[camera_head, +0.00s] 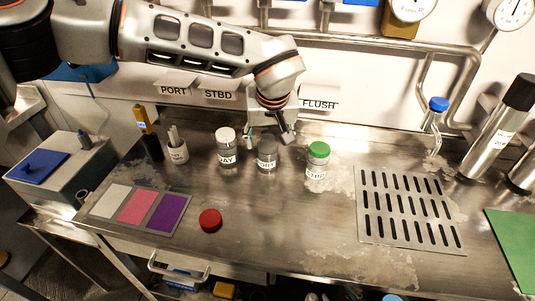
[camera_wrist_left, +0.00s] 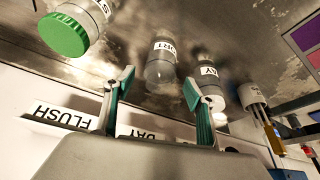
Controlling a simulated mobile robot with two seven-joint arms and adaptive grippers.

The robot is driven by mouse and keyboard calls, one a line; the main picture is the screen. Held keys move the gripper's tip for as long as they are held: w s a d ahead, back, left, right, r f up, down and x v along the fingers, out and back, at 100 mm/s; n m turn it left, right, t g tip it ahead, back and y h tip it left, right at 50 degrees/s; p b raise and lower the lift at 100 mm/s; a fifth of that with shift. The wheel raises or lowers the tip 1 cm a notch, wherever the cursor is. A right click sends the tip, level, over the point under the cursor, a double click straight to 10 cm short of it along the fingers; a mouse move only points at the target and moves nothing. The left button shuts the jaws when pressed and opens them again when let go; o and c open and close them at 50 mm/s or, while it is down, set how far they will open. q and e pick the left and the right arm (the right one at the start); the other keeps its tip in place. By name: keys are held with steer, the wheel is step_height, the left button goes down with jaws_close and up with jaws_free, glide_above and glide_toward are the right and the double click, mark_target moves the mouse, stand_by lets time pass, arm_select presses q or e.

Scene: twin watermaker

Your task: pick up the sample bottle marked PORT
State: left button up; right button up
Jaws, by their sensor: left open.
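The PORT sample bottle (camera_head: 267,153) is a small clear-grey bottle standing on the steel bench between two others. In the left wrist view its label reads PORT (camera_wrist_left: 161,64), and I see no coloured cap on it. My left gripper (camera_head: 282,132) is just behind and above it in the head view. In the left wrist view the gripper (camera_wrist_left: 160,80) is open, with its two green-padded fingers spread and the bottle lying between their lines, beyond the tips. I cannot tell whether they touch. My right gripper is not in view.
The white-capped DAY bottle (camera_head: 227,150) stands close on the left, the green-capped STBD bottle (camera_head: 317,162) on the right. A red cap (camera_head: 210,220) lies in front. A slotted drain plate (camera_head: 366,232) is to the right. Wall pipes (camera_head: 350,42) run behind.

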arm_select(q)
steer(key=x, duration=0.4)
steer(key=c, duration=1)
steer(key=shift+c, duration=0.2)
steer(key=shift+r, duration=0.1)
